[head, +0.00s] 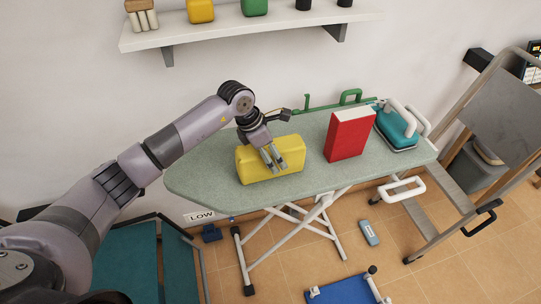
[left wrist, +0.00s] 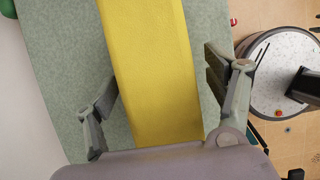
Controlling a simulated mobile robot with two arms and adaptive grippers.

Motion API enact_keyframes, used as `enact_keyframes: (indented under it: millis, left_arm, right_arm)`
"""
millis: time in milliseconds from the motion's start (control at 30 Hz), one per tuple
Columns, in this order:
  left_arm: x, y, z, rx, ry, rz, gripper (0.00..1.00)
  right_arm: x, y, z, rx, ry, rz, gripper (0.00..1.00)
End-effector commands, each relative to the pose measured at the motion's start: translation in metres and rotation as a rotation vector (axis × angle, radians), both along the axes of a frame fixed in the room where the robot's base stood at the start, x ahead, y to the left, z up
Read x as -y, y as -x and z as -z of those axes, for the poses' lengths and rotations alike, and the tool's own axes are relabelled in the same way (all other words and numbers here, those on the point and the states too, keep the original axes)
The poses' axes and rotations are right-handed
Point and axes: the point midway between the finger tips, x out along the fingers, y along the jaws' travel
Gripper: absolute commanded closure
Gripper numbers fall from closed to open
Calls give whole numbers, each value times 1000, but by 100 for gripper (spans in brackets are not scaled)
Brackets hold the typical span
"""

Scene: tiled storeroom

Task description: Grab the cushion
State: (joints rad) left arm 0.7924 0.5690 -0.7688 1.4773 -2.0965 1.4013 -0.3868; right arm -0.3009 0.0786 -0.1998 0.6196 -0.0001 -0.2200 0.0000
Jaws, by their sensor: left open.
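The yellow cushion (head: 287,152) stands on the green ironing board (head: 208,168), left of its middle. My left gripper (head: 273,160) comes down over the cushion from above. In the left wrist view the cushion (left wrist: 155,65) runs between the two spread fingers of the left gripper (left wrist: 160,95), one on each side, with gaps showing beside it. The left gripper is open and holds nothing. The cushion's lower part is hidden in the wrist view. My right gripper is in neither view.
A red box (head: 348,134) and a teal iron (head: 397,127) stand on the board right of the cushion. A wall shelf (head: 270,32) runs above. A grey metal frame (head: 465,190) stands at the right. A blue platform (head: 342,291) lies on the floor.

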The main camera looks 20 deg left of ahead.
Motion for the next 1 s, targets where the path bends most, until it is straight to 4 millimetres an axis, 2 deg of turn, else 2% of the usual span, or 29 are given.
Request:
enact_keyframes:
  millis: [200, 433, 1000]
  left_arm:
    - [7, -5, 18, 1, -1, 0, 22]
    - [7, -5, 19, 1, 0, 0, 23]
    - [6, -5, 19, 1, 0, 0, 61]
  right_arm:
    - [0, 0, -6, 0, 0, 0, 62]
    - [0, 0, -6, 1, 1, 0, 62]
    - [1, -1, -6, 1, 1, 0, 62]
